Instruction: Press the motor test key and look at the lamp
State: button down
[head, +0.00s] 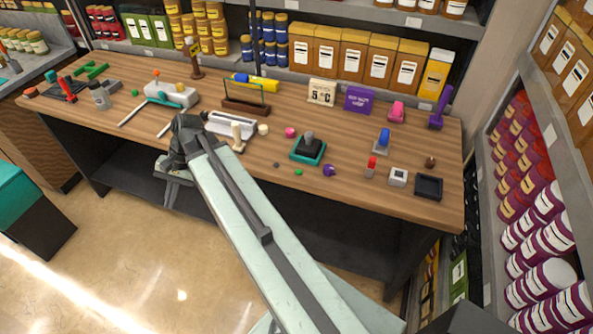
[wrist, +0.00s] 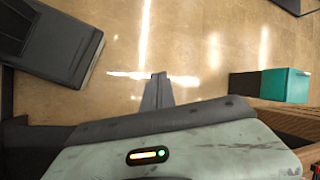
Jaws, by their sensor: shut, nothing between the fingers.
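My gripper (head: 172,178) is just off the front edge of the wooden table (head: 400,200), left of its middle. It is shut and empty. In the wrist view its fingers (wrist: 158,80) point over the bare floor, touching nothing. I cannot tell for sure which thing is the motor test key or the lamp. A black block on a teal base (head: 308,148) sits near the middle. A small white box with a grey square top (head: 398,177) stands at the right.
Several small items stand along the table, among them a dark tray (head: 428,187), a red-capped cylinder (head: 371,167) and a blue-topped stand (head: 382,141). Shelves with boxes (head: 340,55) rise behind. A teal-topped bin (head: 25,210) stands on the floor at left. The floor in front is clear.

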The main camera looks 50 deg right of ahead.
jog(key=s+d+r+m+t+y, duration=0.1)
jog(key=d+r+m+t, duration=0.2)
jog(key=d, duration=1)
jog(key=m+t+h, duration=0.3)
jog(key=m+t, duration=0.1)
jog(key=m, duration=0.4)
send_over(302, 171)
jog(key=shift+b, duration=0.45)
notch_tip(302, 171, down, 9)
jog(key=b, duration=0.9)
jog(key=shift+f+b, duration=0.3)
